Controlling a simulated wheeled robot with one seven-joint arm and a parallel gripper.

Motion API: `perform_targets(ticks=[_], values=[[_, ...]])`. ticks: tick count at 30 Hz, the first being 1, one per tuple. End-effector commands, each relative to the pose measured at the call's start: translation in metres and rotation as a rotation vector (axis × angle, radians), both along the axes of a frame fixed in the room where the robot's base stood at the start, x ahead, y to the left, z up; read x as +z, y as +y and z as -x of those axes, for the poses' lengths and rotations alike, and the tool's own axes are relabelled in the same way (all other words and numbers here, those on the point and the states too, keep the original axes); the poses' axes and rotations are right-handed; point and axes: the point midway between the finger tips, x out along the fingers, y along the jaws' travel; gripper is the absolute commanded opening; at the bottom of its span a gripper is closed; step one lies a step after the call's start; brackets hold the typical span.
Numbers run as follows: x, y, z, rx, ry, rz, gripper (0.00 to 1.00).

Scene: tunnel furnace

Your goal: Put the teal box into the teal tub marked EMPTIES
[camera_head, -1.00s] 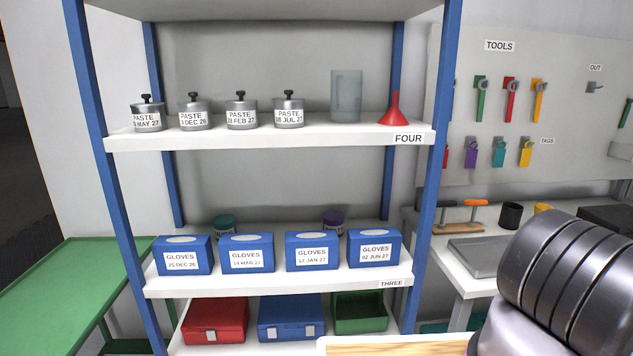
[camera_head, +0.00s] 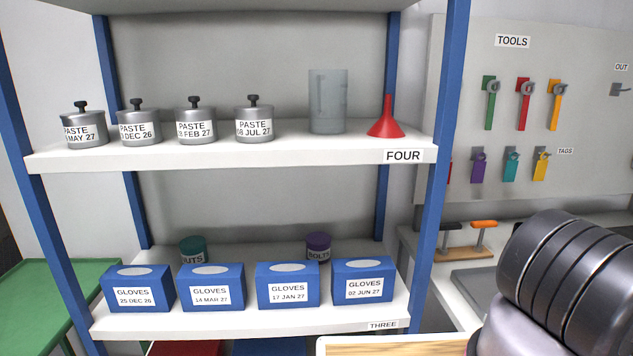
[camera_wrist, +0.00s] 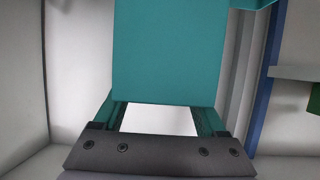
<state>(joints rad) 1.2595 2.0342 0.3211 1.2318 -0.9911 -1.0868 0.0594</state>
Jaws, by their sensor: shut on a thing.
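My gripper (camera_wrist: 165,118) shows in the wrist view, shut on the teal box (camera_wrist: 168,55). The box fills the upper middle of that view as a plain teal face, with a white patch (camera_wrist: 158,119) below it between the fingers. Its label and contents cannot be seen from here. In the head view the box and the gripper's fingers are out of sight; only part of my arm shows at the lower right. The teal tub marked EMPTIES cannot be made out in any view.
A shelf rack holds paste pots (camera_head: 195,125), a clear beaker (camera_head: 328,102) and a red funnel (camera_head: 386,120) on shelf FOUR (camera_head: 300,150). Shelf THREE (camera_head: 250,325) holds blue glove boxes (camera_head: 287,287). A green table (camera_head: 35,300) stands left; a tool board (camera_head: 550,50) and bench are right.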

Motion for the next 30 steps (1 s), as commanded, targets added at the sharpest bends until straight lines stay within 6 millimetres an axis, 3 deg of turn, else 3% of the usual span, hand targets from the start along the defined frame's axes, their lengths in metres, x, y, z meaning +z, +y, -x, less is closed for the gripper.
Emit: perform_targets(ticks=[14,15,16,25,30], values=[[-0.01,0.007,0.011,0.001,-0.001,0.0,0.0],[-0.01,0.007,0.011,0.001,-0.001,0.0,0.85],[-0.01,0.007,0.011,0.001,-0.001,0.0,0.97],[-0.009,0.006,0.013,0.0,-0.001,0.0,1.0],[-0.002,0.005,0.034,-0.002,0.001,-0.002,1.0]])
